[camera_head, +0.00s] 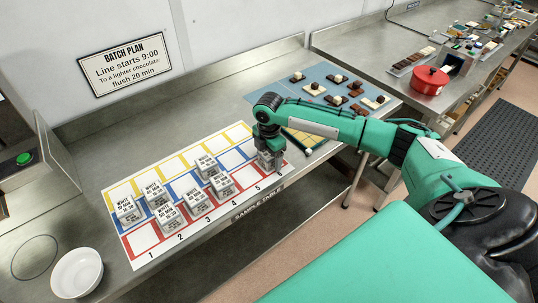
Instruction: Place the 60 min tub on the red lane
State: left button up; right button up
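The sample mat (143,238) has a yellow lane at the back, a blue lane in the middle and a red lane (246,178) at the front. Several white labelled tubs stand on it, among them one at the far left (127,211), one at the back (207,168) and one toward the front (195,203). Their minute figures are too small to read surely. My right gripper (268,160) points down at the mat's right end, low around another tub (266,163), near the red lane. Its fingers and label are partly hidden. My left gripper is out of view.
A white bowl (77,272) stands at the front left of the steel table. A blue mat (300,92) with chocolate pieces lies behind my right arm. A red pot (430,80) and trays stand on the bench beyond. The table's front edge is close to the red lane.

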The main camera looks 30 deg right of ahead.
jog(key=shift+r, duration=0.1)
notch_tip(320, 180, up, 11)
jog(key=b, duration=0.3)
jog(key=shift+r, duration=0.6)
jog(key=shift+f, duration=0.1)
